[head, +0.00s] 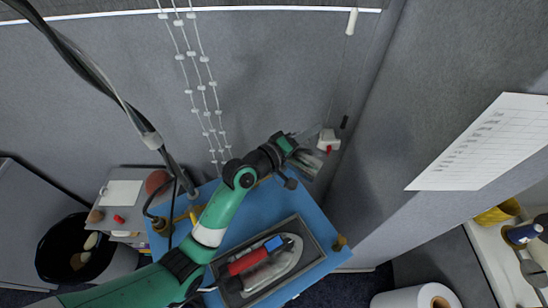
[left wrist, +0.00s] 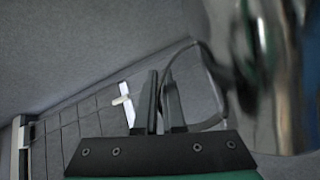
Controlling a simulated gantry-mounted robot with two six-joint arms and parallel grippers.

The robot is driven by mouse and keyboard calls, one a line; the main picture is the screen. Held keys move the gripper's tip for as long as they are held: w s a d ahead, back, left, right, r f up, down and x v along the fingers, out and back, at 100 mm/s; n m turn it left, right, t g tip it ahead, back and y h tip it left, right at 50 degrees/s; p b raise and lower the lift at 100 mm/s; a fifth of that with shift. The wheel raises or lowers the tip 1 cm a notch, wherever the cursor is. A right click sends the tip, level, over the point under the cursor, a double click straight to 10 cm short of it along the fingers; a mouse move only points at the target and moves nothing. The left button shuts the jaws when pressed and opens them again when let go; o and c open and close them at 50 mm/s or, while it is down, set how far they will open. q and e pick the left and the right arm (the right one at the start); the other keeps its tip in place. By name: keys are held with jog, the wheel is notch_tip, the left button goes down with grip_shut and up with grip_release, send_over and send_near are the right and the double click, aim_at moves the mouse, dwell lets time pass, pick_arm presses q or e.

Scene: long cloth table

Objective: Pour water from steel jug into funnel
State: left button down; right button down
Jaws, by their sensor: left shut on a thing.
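My left gripper (left wrist: 160,100) has its two dark fingers shut on the thin dark handle of the steel jug (left wrist: 278,75). The jug's shiny body fills the right side of the left wrist view, blurred and cut off by the frame edge. In the head view, my green left arm reaches up over the blue surface, and the gripper (head: 297,150) is at its far end, partly hidden by the wrist. A shiny grey part of the jug (head: 308,163) shows just beyond it. I cannot make out the funnel. My right gripper is not in view.
A grey tray (head: 313,248) with a red item (head: 243,263) lies on the blue surface (head: 268,202). A white object (head: 328,140) is near the wall, close to the gripper. White strings (head: 205,90) and dark cables hang overhead. A black bin (head: 62,245) stands left.

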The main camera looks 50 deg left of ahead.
pick_arm(q)
jog(key=shift+s+a+r+n, duration=0.25)
jog(key=shift+a+r+n, duration=0.2)
jog(key=shift+a+n, duration=0.25)
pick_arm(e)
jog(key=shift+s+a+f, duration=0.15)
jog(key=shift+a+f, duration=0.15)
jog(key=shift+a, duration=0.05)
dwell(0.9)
